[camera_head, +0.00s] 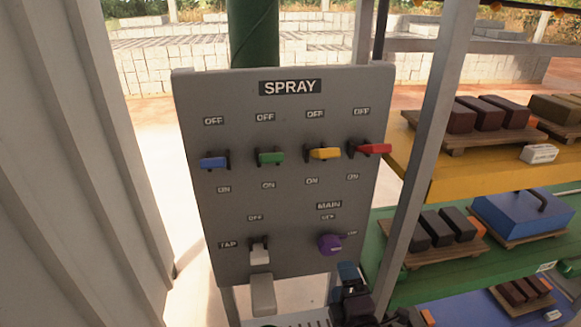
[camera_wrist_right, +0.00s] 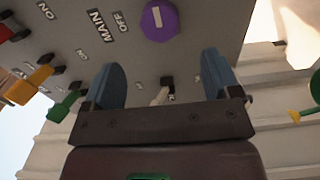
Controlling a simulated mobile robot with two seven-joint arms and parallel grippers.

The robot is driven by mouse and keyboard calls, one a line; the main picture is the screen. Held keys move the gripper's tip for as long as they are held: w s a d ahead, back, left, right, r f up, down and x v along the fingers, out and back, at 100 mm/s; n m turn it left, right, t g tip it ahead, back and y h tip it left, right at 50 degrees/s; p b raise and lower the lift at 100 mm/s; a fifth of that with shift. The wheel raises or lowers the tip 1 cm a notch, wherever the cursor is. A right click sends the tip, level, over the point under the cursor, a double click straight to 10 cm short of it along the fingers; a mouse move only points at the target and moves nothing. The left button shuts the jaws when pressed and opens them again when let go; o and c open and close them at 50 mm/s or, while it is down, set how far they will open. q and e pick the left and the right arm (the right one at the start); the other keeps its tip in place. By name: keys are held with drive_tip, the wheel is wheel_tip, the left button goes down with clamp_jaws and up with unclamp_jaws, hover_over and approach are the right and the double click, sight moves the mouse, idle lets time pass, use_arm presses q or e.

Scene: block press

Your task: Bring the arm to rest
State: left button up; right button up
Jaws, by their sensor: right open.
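My right gripper (camera_head: 347,275) is low in the head view, just below and right of the purple MAIN knob (camera_head: 330,244). In the wrist view its two blue fingers (camera_wrist_right: 165,62) stand wide apart with nothing between them. The purple knob (camera_wrist_right: 159,20) shows beyond the fingertips, apart from them. The grey SPRAY panel (camera_head: 290,205) stands upright. It carries a blue lever (camera_head: 214,162), a green lever (camera_head: 271,157), a yellow lever (camera_head: 325,153) and a red lever (camera_head: 374,148). A white TAP lever (camera_head: 260,256) is at lower left. My left gripper is not in view.
A rack stands at right, with a yellow shelf (camera_head: 445,187) and a green shelf (camera_head: 400,285) bearing dark blocks on pallets. Its grey post (camera_head: 425,150) rises near my right gripper. A corrugated grey wall (camera_head: 75,150) closes the left side.

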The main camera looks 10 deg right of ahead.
drive_tip(key=s+d+f+m+g, duration=0.3)
drive_tip(key=s+d+f+m, duration=0.2)
drive_tip(key=s+f+m, duration=0.2)
drive_tip(key=s+d+f+m+g, duration=0.3)
drive_tip(key=s+d+f+m, duration=0.2)
drive_tip(key=s+f+m, duration=0.2)
drive_tip(key=s+m, duration=0.2)
drive_tip(key=m, duration=0.1)
drive_tip(key=shift+d+f+h, duration=0.15)
drive_tip(key=shift+h, duration=0.25)
